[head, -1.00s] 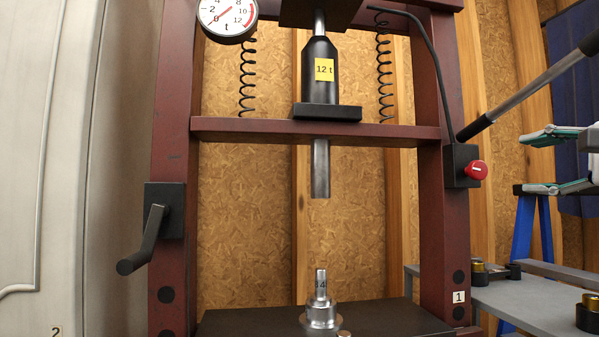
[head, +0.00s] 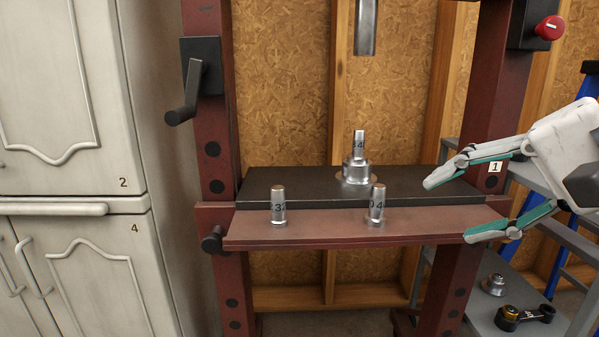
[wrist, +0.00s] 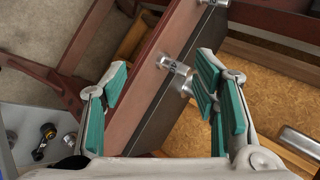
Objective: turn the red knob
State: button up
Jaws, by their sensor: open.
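The red knob (head: 549,28) sits on a black box (head: 530,24) on the right post of the dark red press, at the top right of the head view. My gripper (head: 450,210) is open and empty, with teal pads, at the right of the head view in front of the press bed. It is well below the knob and a little to its left. The gripper also shows in the wrist view (wrist: 160,105), with its jaws spread over the front shelf. The knob is not in the wrist view.
Metal pins stand on the front shelf (head: 335,228), and another stands in a collar (head: 357,172) on the black bed. A black crank (head: 185,105) juts from the left post. A grey side table (head: 500,312) and blue ladder (head: 585,90) are at right.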

jog(key=s+f+n+g+h, duration=0.6)
jog(key=s+f+n+g, duration=0.15)
jog(key=s+f, duration=1.05)
notch_tip(320, 180, up, 39)
jog(key=n+t+p, duration=0.1)
jog(key=t+p, duration=0.3)
jog(key=p, duration=3.2)
jog(key=shift+s+r, duration=0.15)
